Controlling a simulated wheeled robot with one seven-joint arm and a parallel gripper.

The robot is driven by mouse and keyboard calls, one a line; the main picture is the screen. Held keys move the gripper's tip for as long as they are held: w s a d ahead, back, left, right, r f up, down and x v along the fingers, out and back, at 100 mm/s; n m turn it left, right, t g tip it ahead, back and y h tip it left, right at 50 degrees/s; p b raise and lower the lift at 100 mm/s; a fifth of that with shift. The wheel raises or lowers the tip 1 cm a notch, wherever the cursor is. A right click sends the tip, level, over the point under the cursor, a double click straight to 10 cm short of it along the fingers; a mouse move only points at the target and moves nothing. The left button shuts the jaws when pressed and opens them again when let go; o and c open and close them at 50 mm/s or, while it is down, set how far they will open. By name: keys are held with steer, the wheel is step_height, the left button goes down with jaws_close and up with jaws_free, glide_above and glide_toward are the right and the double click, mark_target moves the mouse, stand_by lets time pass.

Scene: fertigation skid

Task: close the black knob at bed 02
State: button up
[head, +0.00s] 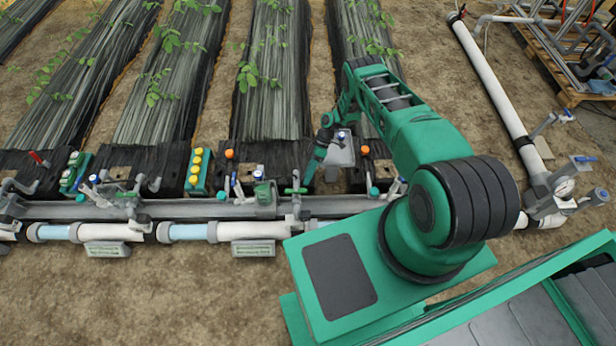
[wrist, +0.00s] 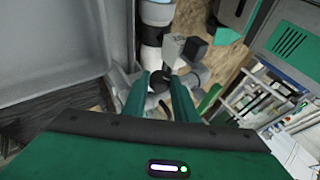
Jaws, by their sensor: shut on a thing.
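My gripper (head: 309,180) reaches down to the pipe manifold at the front of the beds, beside a green handle (head: 295,190). In the wrist view its two green fingers (wrist: 162,84) are closed on a small dark round part, which looks like the black knob (wrist: 160,81). The fingers hide much of it, and its turn position cannot be read. The knob cannot be made out in the head view. No bed number is legible there.
A grey pipe (head: 190,211) runs along the bed ends with several valves. A grey-and-dark fitting (wrist: 195,48) sits just beyond the fingers. Bare soil lies in front.

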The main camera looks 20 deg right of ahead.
steer(key=shift+w+d+f+g+y, duration=0.15)
steer(key=shift+w+d+g+y, duration=0.15)
steer(key=shift+w+g, duration=0.15)
stand_by(0.5)
steer(key=o, duration=1)
steer(key=shift+o, duration=0.2)
steer(key=shift+s+a, duration=0.1)
steer(key=v, duration=1.1)
steer(key=shift+f, duration=0.2)
steer(key=shift+o, duration=0.2)
